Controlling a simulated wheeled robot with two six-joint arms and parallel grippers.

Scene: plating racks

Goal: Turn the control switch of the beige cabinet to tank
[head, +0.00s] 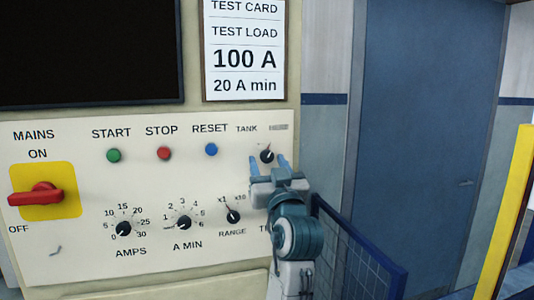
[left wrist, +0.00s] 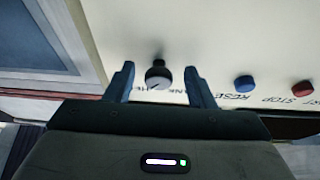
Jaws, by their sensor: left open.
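The beige cabinet (head: 90,270) fills the left and middle of the head view. Its control switch (head: 267,156) is a small black knob at the panel's upper right, below the word TANK and a second, blurred label. I cannot tell for certain which label its pointer faces. My left gripper (head: 269,163) is open in front of the switch, its blue fingers to either side of it in the picture. In the left wrist view the switch (left wrist: 158,75) shows between the two fingertips (left wrist: 159,78), with a gap on each side.
Blue (head: 211,149), red (head: 164,153) and green (head: 113,155) buttons lie left of the switch. The range knob (head: 233,216) is below, near my gripper. A red mains handle (head: 36,194) is far left. A blue mesh barrier (head: 350,258) stands right of my arm.

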